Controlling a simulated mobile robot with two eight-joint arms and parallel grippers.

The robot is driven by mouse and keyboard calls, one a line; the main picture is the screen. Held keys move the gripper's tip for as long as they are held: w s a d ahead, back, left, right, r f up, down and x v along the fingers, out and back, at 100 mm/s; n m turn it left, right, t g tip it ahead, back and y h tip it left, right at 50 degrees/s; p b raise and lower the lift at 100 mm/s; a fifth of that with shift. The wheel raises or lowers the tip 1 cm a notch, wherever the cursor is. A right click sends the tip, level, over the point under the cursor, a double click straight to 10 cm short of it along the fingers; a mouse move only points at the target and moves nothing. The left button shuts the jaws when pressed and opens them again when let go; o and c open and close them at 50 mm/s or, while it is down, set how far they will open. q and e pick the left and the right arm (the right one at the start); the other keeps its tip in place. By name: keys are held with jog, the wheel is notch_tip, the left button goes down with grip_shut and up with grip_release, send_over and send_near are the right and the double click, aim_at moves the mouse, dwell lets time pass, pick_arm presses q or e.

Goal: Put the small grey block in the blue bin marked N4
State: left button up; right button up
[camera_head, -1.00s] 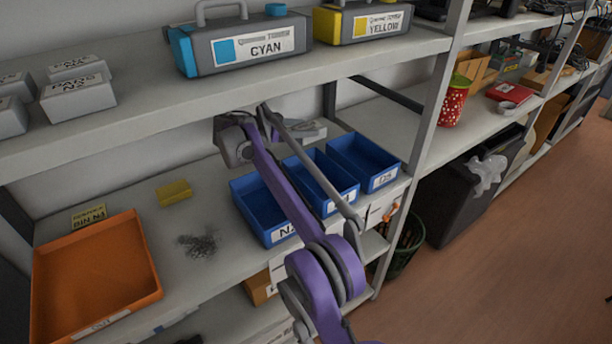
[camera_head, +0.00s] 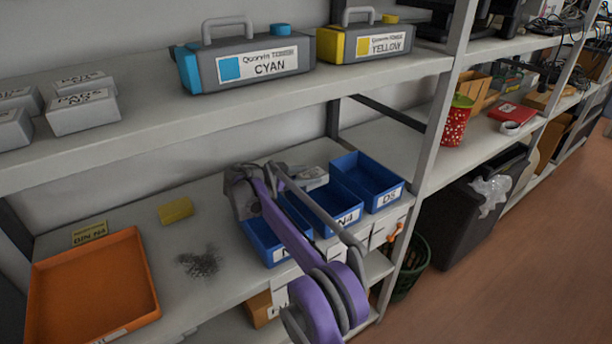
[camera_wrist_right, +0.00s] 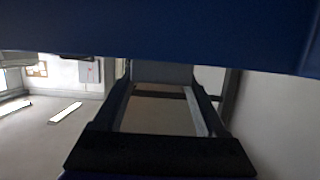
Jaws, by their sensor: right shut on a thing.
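The small grey block (camera_head: 314,179) shows in the head view as a grey piece with a pale face, near the back of the bins. My right gripper (camera_head: 296,176) is shut on it, its purple arm reaching in from below. In the right wrist view the grey block (camera_wrist_right: 160,73) sits between the fingertips of the right gripper (camera_wrist_right: 162,92), with a dark blue surface above. The blue bin marked N4 (camera_head: 347,217) is the middle of three on the shelf. The block appears level with its back left side; exact height cannot be told. My left gripper is not in view.
A blue bin marked D5 (camera_head: 388,197) stands to the right. Another blue bin (camera_head: 262,240) stands left, its label partly covered by my arm. The upper shelf (camera_head: 200,118) overhangs, carrying a cyan cartridge (camera_head: 250,62).

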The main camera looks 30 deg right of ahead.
jog(key=shift+f, duration=0.55)
jog(key=o, duration=1.3)
jog(key=shift+r, duration=0.3)
jog(key=v, duration=1.2)
jog(key=shift+r, duration=0.3)
